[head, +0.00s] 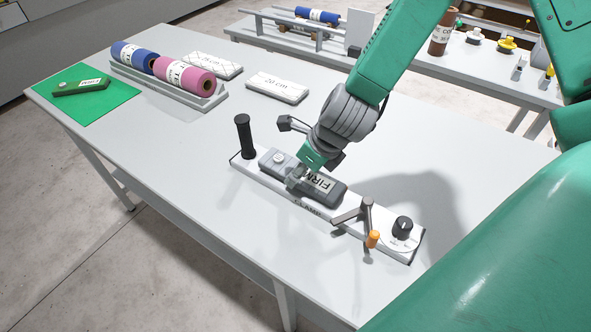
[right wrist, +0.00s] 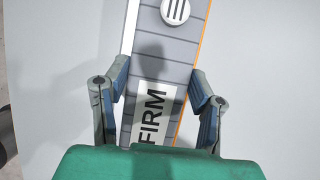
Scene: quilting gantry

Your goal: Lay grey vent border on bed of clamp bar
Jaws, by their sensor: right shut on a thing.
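The grey vent border (head: 330,189) is a long grey piece with a round vent and a FIRM label. It also shows in the right wrist view (right wrist: 165,60), lying lengthwise between the fingers. My right gripper (head: 302,178), also in the right wrist view (right wrist: 160,100), is shut on it near the label. The clamp bar (head: 240,161) is a long white base under the border, with a black upright handle, a grey lever, an orange knob and a black dial. The border lines up along its bed; I cannot tell whether it touches. My left gripper is out of view.
A green mat (head: 110,113) with a dark green labelled piece (head: 70,90) lies far left. Blue (head: 130,55) and pink (head: 185,75) rolls sit in a grey tray. Two white 20 cm blocks (head: 276,88) lie behind. The table front is clear.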

